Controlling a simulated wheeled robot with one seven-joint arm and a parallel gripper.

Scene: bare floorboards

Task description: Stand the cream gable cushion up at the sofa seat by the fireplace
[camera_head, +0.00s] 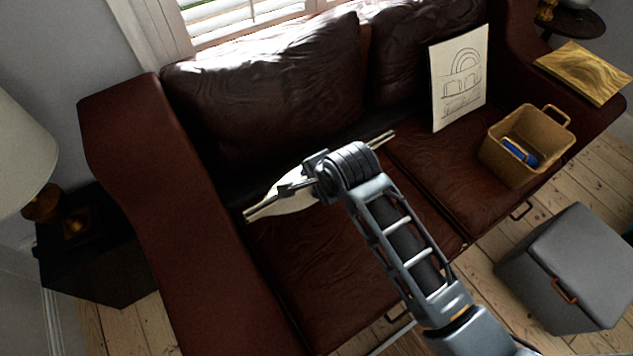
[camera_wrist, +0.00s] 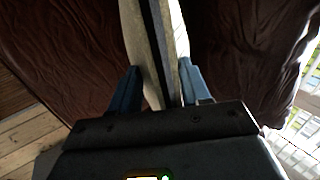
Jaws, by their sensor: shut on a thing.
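The cream gable cushion (camera_head: 290,203) is in my gripper (camera_head: 303,183), above the left part of the sofa seat (camera_head: 325,260). In the head view it shows nearly edge-on, as a long narrow slanted edge with a cream face partly hidden behind the gripper. In the wrist view the cushion (camera_wrist: 153,45) runs upright between the two blue fingers of my gripper (camera_wrist: 158,78), which are shut on it. The dark red leather sofa (camera_head: 160,190) has back cushions behind. I cannot tell whether the cushion touches the seat. No fireplace shows.
A cream board with an arch drawing (camera_head: 459,85) leans on the sofa's right part. A tan basket (camera_head: 510,165) holding a blue thing stands beside it. A wooden board (camera_head: 585,72) lies on the right armrest. A grey box (camera_head: 565,265) stands on the floor; a lamp (camera_head: 22,150) is left.

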